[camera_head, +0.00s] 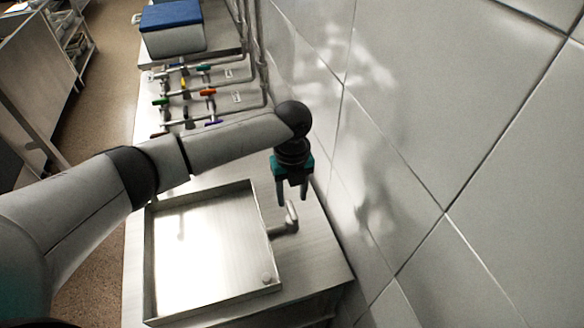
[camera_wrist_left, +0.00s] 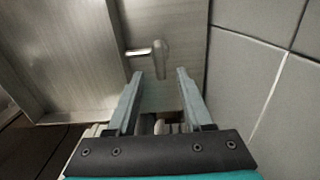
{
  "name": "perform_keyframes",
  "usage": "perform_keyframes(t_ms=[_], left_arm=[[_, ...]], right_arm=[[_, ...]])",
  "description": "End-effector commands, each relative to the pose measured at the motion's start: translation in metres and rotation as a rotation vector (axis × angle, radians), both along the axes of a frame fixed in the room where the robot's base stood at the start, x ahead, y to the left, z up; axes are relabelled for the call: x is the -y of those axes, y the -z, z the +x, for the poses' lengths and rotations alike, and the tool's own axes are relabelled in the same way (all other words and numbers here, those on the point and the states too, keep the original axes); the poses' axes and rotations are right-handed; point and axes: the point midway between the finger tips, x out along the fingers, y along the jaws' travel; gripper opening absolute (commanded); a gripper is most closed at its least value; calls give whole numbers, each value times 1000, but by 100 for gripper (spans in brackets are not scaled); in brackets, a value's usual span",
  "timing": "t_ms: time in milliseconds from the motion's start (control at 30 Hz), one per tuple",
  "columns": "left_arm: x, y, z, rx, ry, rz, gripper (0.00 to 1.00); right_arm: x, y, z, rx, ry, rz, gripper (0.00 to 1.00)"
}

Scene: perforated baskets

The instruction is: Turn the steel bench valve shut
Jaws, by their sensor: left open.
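The steel bench valve (camera_head: 290,218) stands on the bench at the right side of the shallow steel basin, close to the tiled wall. It shows as a short upright post with a stub reaching toward the basin. In the left wrist view the valve (camera_wrist_left: 158,56) is just beyond my fingertips, between and ahead of them. My left gripper (camera_head: 292,200) points down above and behind the valve, apart from it. Its two fingers are open with nothing between them, as the left wrist view (camera_wrist_left: 160,75) also shows. My right gripper is in neither view.
The steel basin (camera_head: 150,262) fills the near bench beside the valve. The tiled wall (camera_head: 400,150) rises close on the right. Several pipes with coloured handles (camera_head: 208,92) and a blue-topped box (camera_head: 171,15) stand farther back. Bare bench (camera_head: 318,262) lies right of the valve.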

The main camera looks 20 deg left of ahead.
Motion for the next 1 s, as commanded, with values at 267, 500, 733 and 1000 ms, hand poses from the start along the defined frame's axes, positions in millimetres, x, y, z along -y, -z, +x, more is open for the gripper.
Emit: perform_keyframes(t_ms=[267, 500, 733, 1000], left_arm=[[0, -67, 1, 3, 1, -1, 51], [0, -97, 0, 1, 1, 0, 51], [0, -103, 0, -1, 1, 0, 51], [0, -102, 0, -1, 0, -1, 51]], right_arm=[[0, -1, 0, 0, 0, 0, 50], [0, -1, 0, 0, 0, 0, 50], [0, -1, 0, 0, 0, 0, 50], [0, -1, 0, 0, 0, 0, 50]])
